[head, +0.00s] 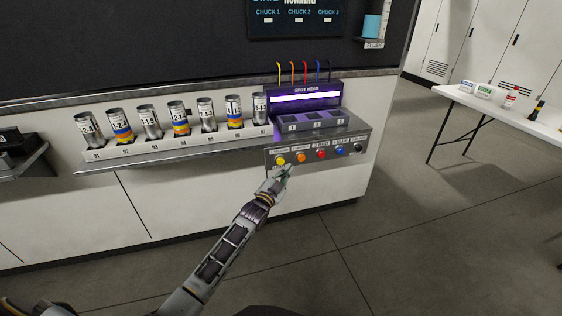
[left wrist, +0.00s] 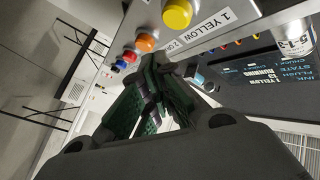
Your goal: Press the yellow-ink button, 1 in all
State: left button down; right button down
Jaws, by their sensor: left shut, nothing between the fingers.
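The yellow-ink button (head: 280,160) is the leftmost of a row on the front panel (head: 320,140) of the spot head machine. In the left wrist view, the yellow button (left wrist: 177,13) sits at the top, beside a label reading "1 YELLOW" (left wrist: 226,16). My left gripper (head: 283,172) is shut and empty, just below and in front of the button row. In the left wrist view, its green-padded fingers (left wrist: 155,88) lie below the yellow button; I cannot tell whether they touch anything. My right gripper does not show.
Orange (head: 301,156), red (head: 321,154), blue (head: 340,151) and black (head: 358,147) buttons continue the row to the right. A rack (head: 170,148) of several cans stands to the left. A white table (head: 500,112) with small items is at the right. The floor is clear.

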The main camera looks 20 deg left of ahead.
pick_arm(q)
jog(key=shift+s+d+p, duration=0.6)
jog(key=shift+s+d, duration=0.05)
jog(key=shift+s, duration=0.3)
dwell(0.3)
